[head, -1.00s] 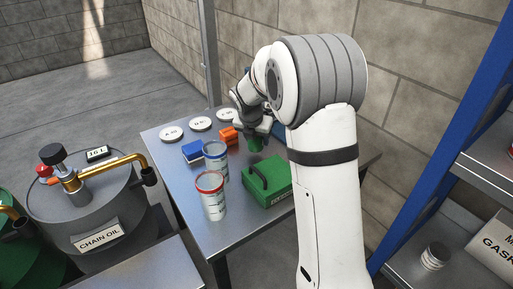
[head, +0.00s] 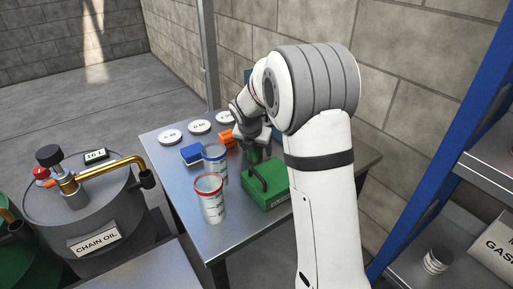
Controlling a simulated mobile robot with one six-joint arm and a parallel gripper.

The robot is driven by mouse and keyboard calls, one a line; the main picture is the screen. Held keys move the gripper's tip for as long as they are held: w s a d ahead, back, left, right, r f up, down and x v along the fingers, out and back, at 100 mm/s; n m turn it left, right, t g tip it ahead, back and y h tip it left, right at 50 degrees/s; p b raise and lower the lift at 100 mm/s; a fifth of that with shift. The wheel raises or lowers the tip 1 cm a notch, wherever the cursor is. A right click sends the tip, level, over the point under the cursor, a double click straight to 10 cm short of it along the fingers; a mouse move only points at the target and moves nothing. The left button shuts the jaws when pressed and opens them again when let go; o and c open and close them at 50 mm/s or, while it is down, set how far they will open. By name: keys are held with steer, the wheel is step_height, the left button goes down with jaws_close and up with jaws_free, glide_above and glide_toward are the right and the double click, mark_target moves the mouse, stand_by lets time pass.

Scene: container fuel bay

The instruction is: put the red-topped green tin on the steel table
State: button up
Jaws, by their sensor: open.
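My gripper (head: 256,140) is open over the back part of the steel table (head: 243,236), pointing down behind the green box. A small green thing (head: 257,154) shows just below the fingers; it is probably the green tin. My gripper covers its upper part, so I see no red top. It appears to be at table height, but the green box hides its base, and I cannot tell whether the fingers touch it.
A green box with a handle (head: 266,190), a red-rimmed canister (head: 210,203), a blue-rimmed canister (head: 214,158), a blue block (head: 192,153) and an orange item (head: 228,138) crowd the table. White labelled discs (head: 199,127) line its back edge.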

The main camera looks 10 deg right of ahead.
steer(key=p+v, duration=0.4)
steer(key=v, duration=0.8)
steer(key=s+d+f+m+g+y, duration=0.1)
steer(key=s+d+m+g+y, duration=0.1)
steer(key=s+m, duration=2.7)
steer(key=shift+s+d+m+g, duration=0.25)
steer(key=shift+s+m+g, duration=0.05)
steer(key=shift+s, duration=0.2)
